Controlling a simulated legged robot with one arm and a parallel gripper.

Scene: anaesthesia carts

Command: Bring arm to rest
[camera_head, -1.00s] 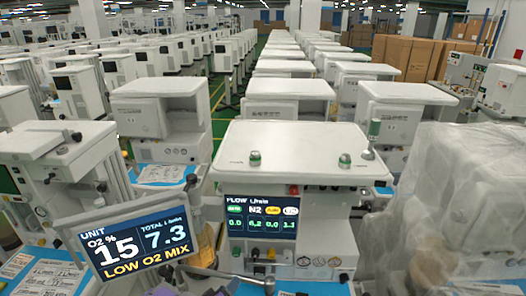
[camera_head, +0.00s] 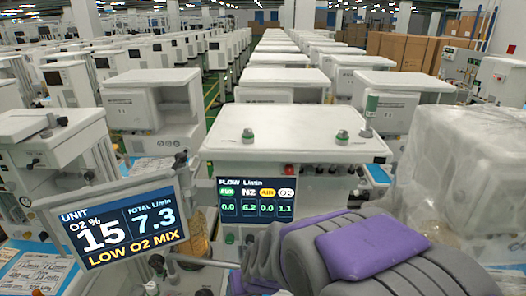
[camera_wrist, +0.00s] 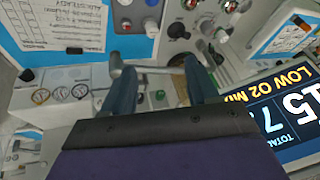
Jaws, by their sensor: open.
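My arm, with grey ribbed links and a purple panel, fills the lower right of the head view. It is in front of the central anaesthesia cart (camera_head: 290,135). My gripper (camera_wrist: 160,76) shows in the wrist view as two dark teal fingers set apart, with nothing clearly held between them. A pale bar (camera_wrist: 155,70) lies behind the fingertips; I cannot tell whether they touch it. The cart's flow screen (camera_head: 257,201) reads 0.0, 6.2, 0.0, 1.1. A tilted monitor (camera_head: 122,222) at left reads O2 15%, total 7.3, "LOW O2 MIX". It is upside down in the wrist view (camera_wrist: 285,110).
A plastic-wrapped cart (camera_head: 465,170) stands close on the right. Another cart (camera_head: 50,150) stands at left, with rows of carts behind. Cardboard boxes (camera_head: 415,52) are at the back right. A knobbed panel (camera_wrist: 195,25) shows in the wrist view.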

